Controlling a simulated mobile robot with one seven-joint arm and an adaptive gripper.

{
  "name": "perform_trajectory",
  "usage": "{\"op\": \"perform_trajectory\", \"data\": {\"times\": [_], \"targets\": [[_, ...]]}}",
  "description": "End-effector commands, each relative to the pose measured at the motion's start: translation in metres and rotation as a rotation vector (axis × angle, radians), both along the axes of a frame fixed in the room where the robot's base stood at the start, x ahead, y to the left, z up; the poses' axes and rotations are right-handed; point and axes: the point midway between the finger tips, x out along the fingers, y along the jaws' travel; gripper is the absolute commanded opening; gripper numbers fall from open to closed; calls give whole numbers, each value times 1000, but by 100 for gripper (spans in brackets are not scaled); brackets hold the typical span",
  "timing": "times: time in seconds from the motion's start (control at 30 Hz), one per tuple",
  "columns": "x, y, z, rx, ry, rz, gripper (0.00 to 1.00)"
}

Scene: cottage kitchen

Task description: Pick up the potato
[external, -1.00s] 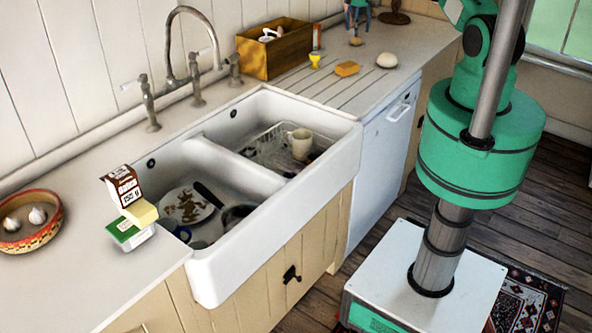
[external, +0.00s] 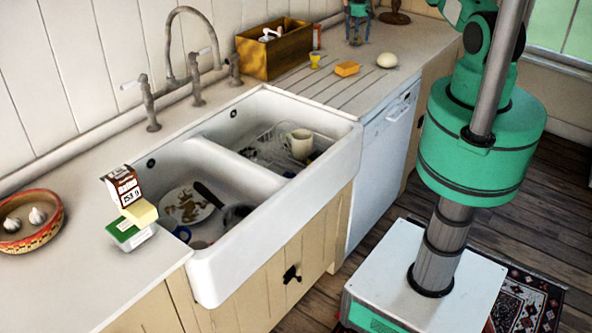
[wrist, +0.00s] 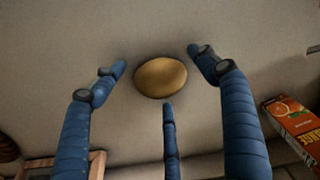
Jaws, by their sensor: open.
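The potato (wrist: 160,77) is a tan-brown oval lying on the pale countertop in the wrist view. My gripper (wrist: 158,76) has three blue jointed fingers spread around it, one at the left, one at the right and one below. A gap shows between the potato and the side fingertips; the lower fingertip is close to its edge, and I cannot tell whether it touches. In the external view my gripper (external: 357,38) is small at the top, pointing down with fingertips at the counter beyond the sink. The potato cannot be made out there among the fingers.
An orange juice carton (wrist: 295,118) stands right in the wrist view. The sink (external: 290,107) holds dishes.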

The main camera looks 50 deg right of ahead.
Motion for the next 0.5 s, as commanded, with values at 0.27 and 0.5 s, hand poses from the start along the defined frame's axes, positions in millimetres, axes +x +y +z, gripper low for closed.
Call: {"op": "perform_trajectory", "data": {"times": [0.27, 0.5], "targets": [[0, 0, 0, 0, 0, 0, 63], [0, 0, 0, 0, 0, 0, 19]]}}
